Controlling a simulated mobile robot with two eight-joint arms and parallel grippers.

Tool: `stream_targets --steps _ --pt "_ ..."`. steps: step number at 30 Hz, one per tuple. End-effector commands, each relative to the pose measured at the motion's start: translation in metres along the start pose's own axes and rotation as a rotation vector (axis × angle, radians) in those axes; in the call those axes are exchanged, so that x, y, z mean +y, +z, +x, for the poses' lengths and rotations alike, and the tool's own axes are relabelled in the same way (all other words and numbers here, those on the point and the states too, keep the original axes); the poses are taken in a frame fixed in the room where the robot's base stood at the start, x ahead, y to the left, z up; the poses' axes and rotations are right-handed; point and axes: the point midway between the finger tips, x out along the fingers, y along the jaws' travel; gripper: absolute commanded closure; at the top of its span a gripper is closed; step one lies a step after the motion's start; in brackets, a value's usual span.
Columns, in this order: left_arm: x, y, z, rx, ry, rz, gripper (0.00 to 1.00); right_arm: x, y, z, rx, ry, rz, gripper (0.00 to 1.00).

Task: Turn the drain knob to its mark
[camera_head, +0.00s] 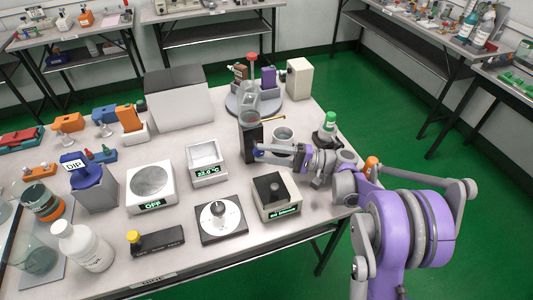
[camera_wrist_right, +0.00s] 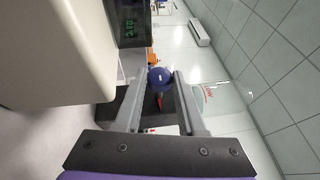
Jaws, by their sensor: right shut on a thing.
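The drain knob (camera_wrist_right: 160,77) is a dark blue ball with a small white line on it, seen in the right wrist view. My right gripper (camera_wrist_right: 165,82) has its two grey fingers on either side of the knob and is shut on it. A small red piece shows just below the knob between the fingers. In the head view my right gripper (camera_head: 265,151) reaches left to the dark upright holder (camera_head: 249,128) that bears a clear vessel. The fingers largely hide the knob there, and I cannot make out its mark. My left gripper is not in view.
A grey cup (camera_head: 284,135) stands just behind my right gripper. A green-capped bottle (camera_head: 328,125) stands near the table's right edge.

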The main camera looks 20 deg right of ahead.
Motion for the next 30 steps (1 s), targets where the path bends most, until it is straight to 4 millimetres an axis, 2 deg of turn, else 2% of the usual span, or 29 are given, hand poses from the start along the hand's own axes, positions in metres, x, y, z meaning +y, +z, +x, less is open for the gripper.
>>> stream_targets --steps 7,8,12,23,26,30 --pt "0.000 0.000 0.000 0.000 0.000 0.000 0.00 0.000 0.001 0.000 -0.001 0.001 0.001 1.00" --pt "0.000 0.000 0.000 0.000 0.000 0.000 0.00 0.000 0.001 0.000 -0.001 0.001 0.001 0.55" --pt "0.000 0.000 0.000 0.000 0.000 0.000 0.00 0.000 0.000 0.000 -0.001 0.001 0.000 0.31" --pt "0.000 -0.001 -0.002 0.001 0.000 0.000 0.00 -0.005 0.001 0.001 0.000 0.001 -0.001 0.31" --pt "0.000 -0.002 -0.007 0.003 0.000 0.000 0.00 -0.019 0.003 0.003 0.000 0.001 -0.001 0.31" --pt "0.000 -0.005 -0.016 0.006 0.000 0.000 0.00 -0.048 0.006 0.007 -0.002 -0.004 -0.001 0.31"
